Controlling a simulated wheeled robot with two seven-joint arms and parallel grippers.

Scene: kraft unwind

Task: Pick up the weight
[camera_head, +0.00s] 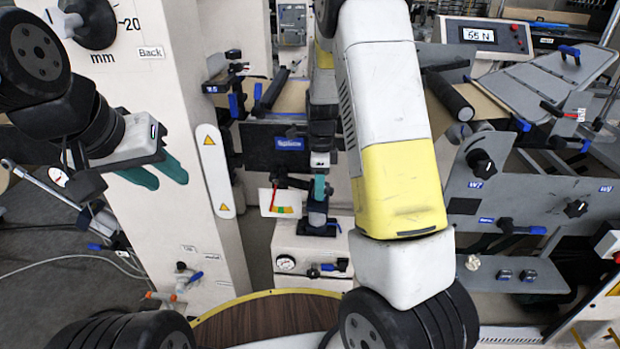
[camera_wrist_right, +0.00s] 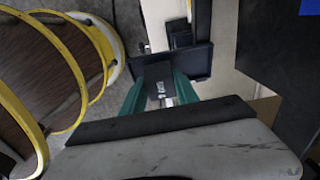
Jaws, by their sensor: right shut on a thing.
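The weight (camera_wrist_right: 158,80) appears to be the small dark block with pale lettering in the right wrist view. It sits between the teal fingers of my right gripper (camera_wrist_right: 160,97), which is shut on it. In the head view my right gripper (camera_head: 319,188) is at the middle, just above a small grey cylinder fitting on the machine. My forearm and wrist hide much there, and I cannot tell whether the weight touches its support. My left gripper (camera_head: 157,174) is at the left, in front of the pale column, its teal fingers apart and empty.
A pale cabinet (camera_head: 300,255) with a gauge is below. The pale column (camera_head: 185,120) is at the left. A grey machine (camera_head: 535,200) with knobs and a "55 N" display (camera_head: 479,35) fills the right.

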